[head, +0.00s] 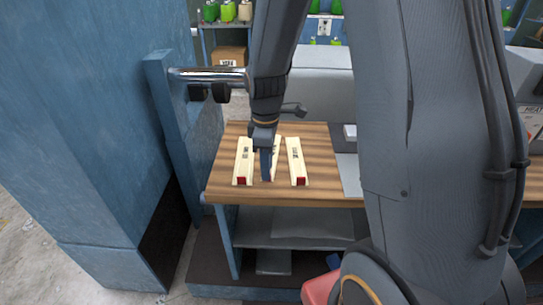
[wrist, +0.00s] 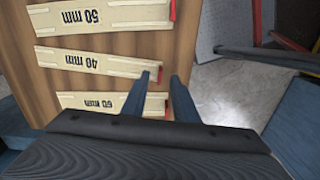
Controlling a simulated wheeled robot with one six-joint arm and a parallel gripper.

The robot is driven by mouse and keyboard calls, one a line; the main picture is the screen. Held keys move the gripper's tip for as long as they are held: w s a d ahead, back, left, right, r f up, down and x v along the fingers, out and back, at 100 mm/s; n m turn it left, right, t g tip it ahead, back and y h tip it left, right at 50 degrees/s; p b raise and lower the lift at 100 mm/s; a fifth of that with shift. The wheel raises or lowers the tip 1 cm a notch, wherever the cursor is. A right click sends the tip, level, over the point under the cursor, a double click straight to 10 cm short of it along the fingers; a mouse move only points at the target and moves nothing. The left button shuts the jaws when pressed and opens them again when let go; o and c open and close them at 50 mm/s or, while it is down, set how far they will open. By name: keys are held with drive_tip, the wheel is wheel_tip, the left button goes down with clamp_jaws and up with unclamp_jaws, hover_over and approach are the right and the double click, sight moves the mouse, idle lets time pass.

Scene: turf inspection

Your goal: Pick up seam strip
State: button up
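Three pale wooden strips with red ends and black size labels lie side by side on a wooden bench top. In the wrist view they read 50 mm (wrist: 110,15), 40 mm (wrist: 90,62) and 60 mm (wrist: 90,101). In the head view there is a left strip (head: 243,160), a right strip (head: 296,162) and a middle strip (head: 275,172), partly hidden by my gripper (head: 266,178). My gripper's fingers (wrist: 161,77) are apart, at the red end of the 40 mm strip, which shows between them. I cannot tell whether they touch it.
The wooden bench top (head: 325,180) has bare room right of the strips. A blue post (head: 170,130) with a metal bar stands at its left, beside a large blue cabinet (head: 85,120). A lower shelf (head: 290,225) is under the bench.

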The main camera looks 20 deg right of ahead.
drive_tip(key=shift+f, duration=1.25)
clamp_jaws()
drive_tip(key=shift+r, duration=0.1)
